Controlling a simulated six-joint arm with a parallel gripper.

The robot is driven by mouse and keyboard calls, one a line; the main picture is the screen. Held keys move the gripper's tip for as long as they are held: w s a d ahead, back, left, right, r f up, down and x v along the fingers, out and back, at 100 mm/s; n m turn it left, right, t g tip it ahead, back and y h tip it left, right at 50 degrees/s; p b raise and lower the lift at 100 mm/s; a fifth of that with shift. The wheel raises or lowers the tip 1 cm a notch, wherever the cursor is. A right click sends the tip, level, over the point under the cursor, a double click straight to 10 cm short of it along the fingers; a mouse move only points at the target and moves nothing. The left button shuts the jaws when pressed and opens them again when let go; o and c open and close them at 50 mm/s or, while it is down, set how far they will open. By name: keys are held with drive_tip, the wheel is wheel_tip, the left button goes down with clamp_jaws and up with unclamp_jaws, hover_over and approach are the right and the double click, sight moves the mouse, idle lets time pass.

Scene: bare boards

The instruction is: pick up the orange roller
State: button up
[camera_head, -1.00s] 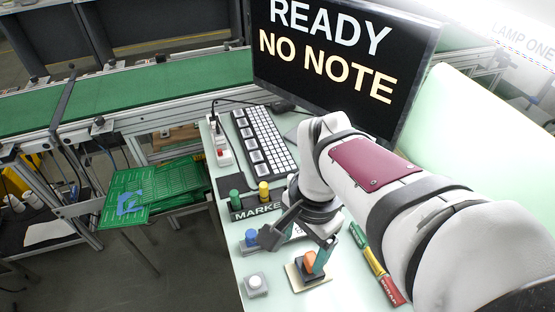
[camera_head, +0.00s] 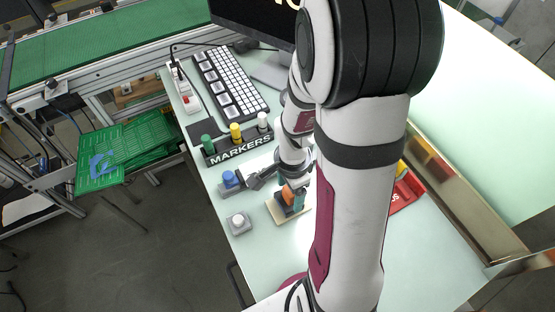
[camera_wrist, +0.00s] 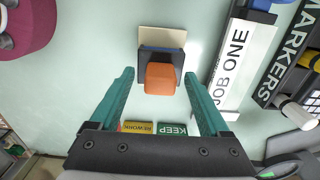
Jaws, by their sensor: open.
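The orange roller (camera_wrist: 160,79) shows as an orange block against a dark holder with a blue edge, on a beige plate (camera_wrist: 162,37). In the head view, the orange roller (camera_head: 288,195) is on the beige plate (camera_head: 274,209) near the desk's left edge, partly hidden by my arm. My gripper (camera_wrist: 159,75) is open, with one teal finger on each side of the roller in the wrist view. Gaps show between the roller and both fingers. I cannot tell how far above the roller the fingertips are.
A JOB ONE card (camera_wrist: 235,65) lies right of the roller, near the MARKERS rack (camera_head: 238,145). A blue button (camera_head: 229,179) and a white button (camera_head: 238,220) stand left of it. KEEP (camera_wrist: 173,128) and REWORK labels lie near my gripper. The keyboard (camera_head: 231,83) is farther back.

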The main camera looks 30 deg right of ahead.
clamp_jaws()
idle(0.3)
drive_tip(key=shift+r, duration=0.1)
